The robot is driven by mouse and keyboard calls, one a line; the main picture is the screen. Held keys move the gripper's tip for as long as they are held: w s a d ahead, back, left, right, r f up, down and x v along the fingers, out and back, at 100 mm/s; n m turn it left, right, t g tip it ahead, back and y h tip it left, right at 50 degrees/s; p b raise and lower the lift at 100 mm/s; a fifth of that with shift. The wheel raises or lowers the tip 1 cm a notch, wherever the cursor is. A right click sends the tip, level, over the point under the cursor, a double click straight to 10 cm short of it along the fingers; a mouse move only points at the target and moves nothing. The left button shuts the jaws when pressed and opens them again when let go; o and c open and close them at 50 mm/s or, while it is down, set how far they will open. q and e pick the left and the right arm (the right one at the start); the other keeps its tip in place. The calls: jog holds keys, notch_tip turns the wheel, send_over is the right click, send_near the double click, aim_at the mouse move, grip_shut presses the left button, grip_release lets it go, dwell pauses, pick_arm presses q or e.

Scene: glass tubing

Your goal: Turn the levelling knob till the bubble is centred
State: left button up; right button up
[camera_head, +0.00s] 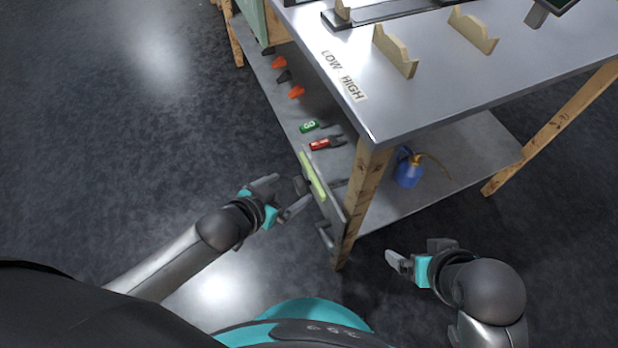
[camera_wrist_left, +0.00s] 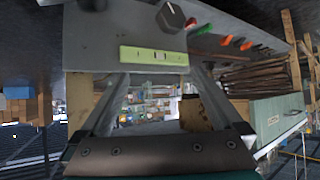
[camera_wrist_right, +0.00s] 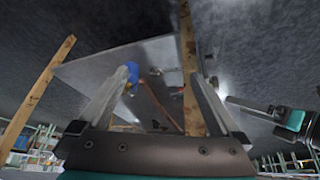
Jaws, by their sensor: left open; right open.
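The levelling knob (camera_wrist_left: 170,17) is dark and round with a pale pointer line, on the grey panel (camera_wrist_left: 95,40) at the bench side. A yellow-green level vial (camera_wrist_left: 153,55) sits beside it; I cannot make out where its bubble lies. In the head view the knob (camera_head: 300,184) and vial (camera_head: 312,176) are near my left gripper (camera_head: 294,190). That gripper is open and empty, and the knob appears between or just beyond its fingertips. In the left wrist view the knob lies above the finger gap. My right gripper (camera_head: 408,254) is open and empty, right of the bench leg.
The bench top (camera_head: 440,100) carries wooden cradles (camera_head: 397,52) and LOW and HIGH labels (camera_head: 343,75). Green (camera_head: 308,127), red (camera_head: 320,144) and orange handled items lie along the lower shelf. A wooden leg (camera_head: 362,190) rises between my grippers.

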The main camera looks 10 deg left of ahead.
pick_arm(q)
jog(key=shift+w+f, duration=0.1)
jog(key=shift+w, duration=0.05)
pick_arm(e)
jog(key=shift+r, duration=0.4)
jog(key=shift+f, duration=0.1)
pick_arm(q)
jog(key=p+v, duration=0.9)
jog(key=v, duration=0.1)
pick_arm(e)
jog(key=s+d+f+g, duration=0.1)
jog(key=s+f, duration=0.2)
jog(key=f, duration=0.6)
jog(key=s+d+f+g, duration=0.1)
jog(key=s+d+f, duration=0.1)
jog(key=f, duration=0.7)
jog(key=shift+s+g+h, duration=0.3)
jog(key=shift+s+g, duration=0.1)
jog(key=shift+s, duration=0.3)
